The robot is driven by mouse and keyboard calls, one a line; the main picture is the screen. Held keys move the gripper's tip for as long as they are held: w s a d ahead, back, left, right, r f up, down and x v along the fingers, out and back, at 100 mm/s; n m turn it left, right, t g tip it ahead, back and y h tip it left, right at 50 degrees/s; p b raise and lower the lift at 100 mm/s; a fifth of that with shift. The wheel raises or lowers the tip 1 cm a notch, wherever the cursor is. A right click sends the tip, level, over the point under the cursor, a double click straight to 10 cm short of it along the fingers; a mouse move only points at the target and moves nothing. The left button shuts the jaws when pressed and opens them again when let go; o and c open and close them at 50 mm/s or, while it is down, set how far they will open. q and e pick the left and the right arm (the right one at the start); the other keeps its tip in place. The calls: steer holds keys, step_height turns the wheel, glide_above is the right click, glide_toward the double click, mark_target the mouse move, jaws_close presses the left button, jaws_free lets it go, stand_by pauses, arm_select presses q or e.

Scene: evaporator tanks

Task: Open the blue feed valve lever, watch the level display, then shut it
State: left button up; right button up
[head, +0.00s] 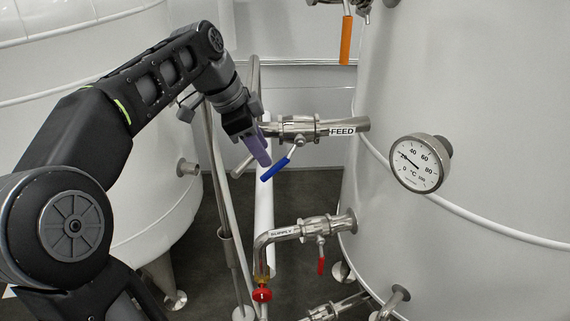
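The blue feed valve lever (275,168) hangs from the steel valve (298,129) on the pipe marked FEED. It slants down and to the left, at an angle to the pipe. My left gripper (262,158) comes in from the upper left, with its purple fingers just above and left of the lever's blue end. The fingers overlap into one shape, so their gap is hidden. I cannot tell whether they touch the lever. No level display shows; a round °C dial (417,163) is on the right tank. My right gripper is out of view.
The large white tank (480,70) fills the right side; another (150,215) stands behind my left arm. A SUPPLY pipe (283,233) with a red lever (321,265) and red knob (262,294) lies below. An orange lever (345,40) hangs above. Thin vertical pipes stand beside my gripper.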

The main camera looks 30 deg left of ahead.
mark_target(272, 168)
arm_select(q)
steer(key=shift+p+x, duration=0.5)
steer(key=shift+x, duration=3.35)
steer(key=shift+s+a+f, duration=0.1)
steer(key=shift+s, duration=0.1)
steer(key=shift+c, duration=0.5)
jaws_close()
